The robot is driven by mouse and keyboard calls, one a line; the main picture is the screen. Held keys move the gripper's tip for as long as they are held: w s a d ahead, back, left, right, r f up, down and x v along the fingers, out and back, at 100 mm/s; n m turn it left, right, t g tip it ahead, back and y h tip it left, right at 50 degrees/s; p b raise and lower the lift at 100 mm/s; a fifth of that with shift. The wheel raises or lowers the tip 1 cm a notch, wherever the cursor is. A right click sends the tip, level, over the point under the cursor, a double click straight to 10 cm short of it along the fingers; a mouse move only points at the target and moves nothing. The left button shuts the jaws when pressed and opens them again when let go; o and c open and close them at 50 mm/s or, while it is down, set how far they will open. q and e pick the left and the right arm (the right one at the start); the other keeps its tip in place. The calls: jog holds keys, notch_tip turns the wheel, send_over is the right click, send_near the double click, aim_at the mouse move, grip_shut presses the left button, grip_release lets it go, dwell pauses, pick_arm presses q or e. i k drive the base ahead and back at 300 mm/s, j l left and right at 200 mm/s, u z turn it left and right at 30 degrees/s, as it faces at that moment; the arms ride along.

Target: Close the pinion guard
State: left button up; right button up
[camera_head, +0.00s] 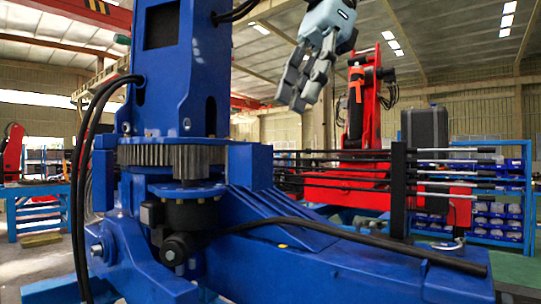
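The toothed slewing ring (150,155) sits around the foot of the crane's blue column (180,70). The upright pinion (203,160) stands at its right front side, and its teeth are exposed. A blue box-shaped housing (250,166) lies just right of the pinion; I cannot tell whether it is the open guard. My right gripper (292,104) hangs above and right of the housing, pointing down and left, clear of the crane. Its two grey fingers lie close side by side with nothing visible between them. My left gripper is not in view.
Black hoses (85,150) loop down the column's left side. Another hose (370,238) runs along the blue base beam (330,265). A black post rack (398,190) with long rods stands at right. A red crane (365,110) and shelves (490,215) are behind. The air around my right gripper is free.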

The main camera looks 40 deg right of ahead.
aim_at(252, 165)
jog(key=i+l, duration=0.3)
jog(key=l, duration=0.15)
jog(key=i+l, duration=0.55)
jog(key=l, duration=0.3)
jog(key=i+l, duration=0.3)
jog(key=l, duration=0.1)
